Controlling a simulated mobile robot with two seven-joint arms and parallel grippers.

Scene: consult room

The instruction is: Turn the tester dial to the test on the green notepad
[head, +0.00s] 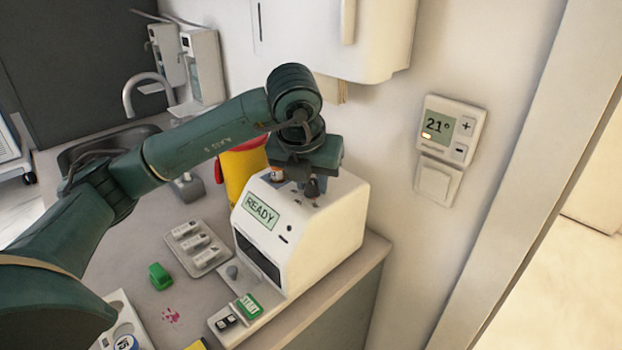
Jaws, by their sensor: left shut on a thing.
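The white tester (335,228) stands on the counter, with READY on its green display (261,212). My left gripper (311,187) reaches down onto the tester's top from above. It is shut on what appears to be the tester dial, which the fingers and gripper body mostly hide. Small dark marks show on the top around the fingers. I cannot read the dial's setting. A small brown-and-white vial (277,174) stands beside the gripper on the left. I cannot make out a green notepad or any writing on one. My right gripper is not in view.
A yellow container (240,175) stands behind. The wall thermostat (450,130) is to the right.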

